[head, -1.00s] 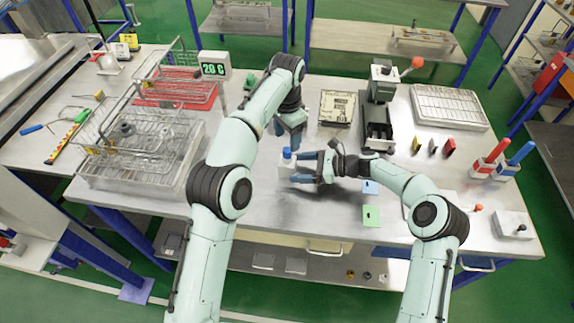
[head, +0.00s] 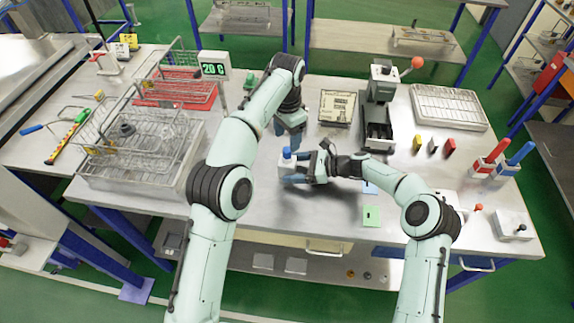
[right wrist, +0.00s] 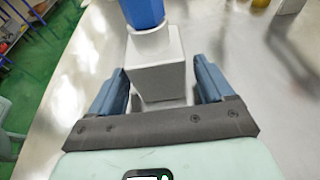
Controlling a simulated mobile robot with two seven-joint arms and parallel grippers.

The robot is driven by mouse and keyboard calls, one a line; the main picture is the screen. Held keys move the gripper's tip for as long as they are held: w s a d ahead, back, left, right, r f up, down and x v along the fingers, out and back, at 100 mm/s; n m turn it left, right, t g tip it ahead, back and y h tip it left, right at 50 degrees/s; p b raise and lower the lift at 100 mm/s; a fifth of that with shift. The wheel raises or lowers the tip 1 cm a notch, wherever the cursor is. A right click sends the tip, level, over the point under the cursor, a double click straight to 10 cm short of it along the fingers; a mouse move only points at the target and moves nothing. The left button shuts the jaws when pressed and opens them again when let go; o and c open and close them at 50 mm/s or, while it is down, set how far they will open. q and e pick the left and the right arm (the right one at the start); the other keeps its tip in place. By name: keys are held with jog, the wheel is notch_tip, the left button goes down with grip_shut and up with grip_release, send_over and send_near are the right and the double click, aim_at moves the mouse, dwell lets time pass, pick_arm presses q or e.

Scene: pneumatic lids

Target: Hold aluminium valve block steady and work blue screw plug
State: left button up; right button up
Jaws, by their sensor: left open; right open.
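The aluminium valve block (head: 286,167) is a pale grey upright block on the bench, partly hidden by my right gripper. The blue screw plug (head: 287,153) sits on its top. Both show in the right wrist view, the block (right wrist: 160,70) with a pale collar and the blue plug (right wrist: 143,12) above it. My right gripper (head: 291,170) is open, with its blue fingers on either side of the block; gaps appear to remain beside the block. My left gripper (head: 289,138) is open, just behind and above the plug, pointing down; its fingertips are apart from the plug.
A wire basket and tray (head: 140,160) stand at the left. A green card (head: 371,216) lies in front.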

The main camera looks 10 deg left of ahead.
jog(key=shift+r, duration=0.1)
jog(key=c, duration=0.9)
